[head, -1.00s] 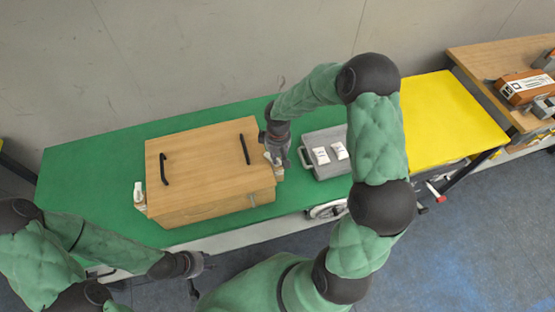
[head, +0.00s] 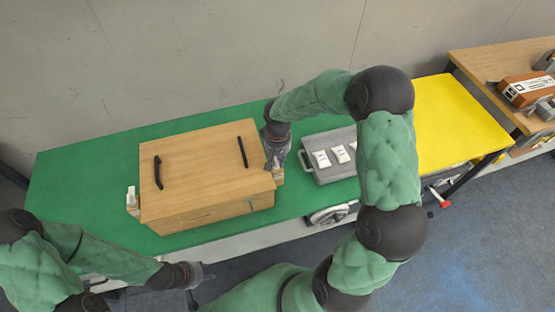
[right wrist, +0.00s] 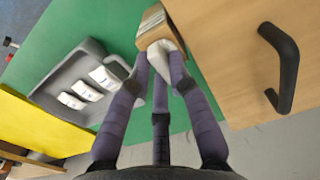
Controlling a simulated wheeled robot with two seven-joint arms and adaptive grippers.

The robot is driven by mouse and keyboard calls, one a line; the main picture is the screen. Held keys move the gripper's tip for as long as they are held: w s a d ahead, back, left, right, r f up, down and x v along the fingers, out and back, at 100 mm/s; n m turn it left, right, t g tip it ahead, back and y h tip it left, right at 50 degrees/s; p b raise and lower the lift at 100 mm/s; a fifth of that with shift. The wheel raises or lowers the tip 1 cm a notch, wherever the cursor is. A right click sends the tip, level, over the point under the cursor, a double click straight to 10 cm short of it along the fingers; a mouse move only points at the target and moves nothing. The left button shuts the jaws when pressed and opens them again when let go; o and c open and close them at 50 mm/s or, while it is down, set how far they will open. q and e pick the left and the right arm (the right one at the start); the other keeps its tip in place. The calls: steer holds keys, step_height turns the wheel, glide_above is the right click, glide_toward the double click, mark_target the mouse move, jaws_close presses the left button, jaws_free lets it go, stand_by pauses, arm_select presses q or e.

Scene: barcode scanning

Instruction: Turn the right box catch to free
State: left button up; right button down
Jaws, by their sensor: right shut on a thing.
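A wooden box (head: 205,170) with two black handles on its lid stands on the green table. The right box catch (right wrist: 167,52), a white piece on a small wooden block (right wrist: 153,26), is at the box's right side. My right gripper (right wrist: 158,62) is shut on this catch; the fingers hide part of it, and its exact turn is hard to tell. In the head view, my right gripper (head: 276,160) covers most of the catch. The left catch (head: 132,199) is white and stands at the box's left side. My left gripper (head: 203,277) is low in front of the table, away from the box; its fingers are too small to read.
A grey case (head: 328,157) with several white packets lies just right of my right gripper. A yellow surface (head: 455,115) is further right, then a wooden table (head: 490,60) with an orange-brown device (head: 527,88). The green table (head: 75,185) is clear left of the box.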

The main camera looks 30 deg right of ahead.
stand_by(0.3)
steer(key=c, duration=1.1)
jaws_free()
steer(key=shift+c, duration=0.2)
step_height(320, 180, up, 12)
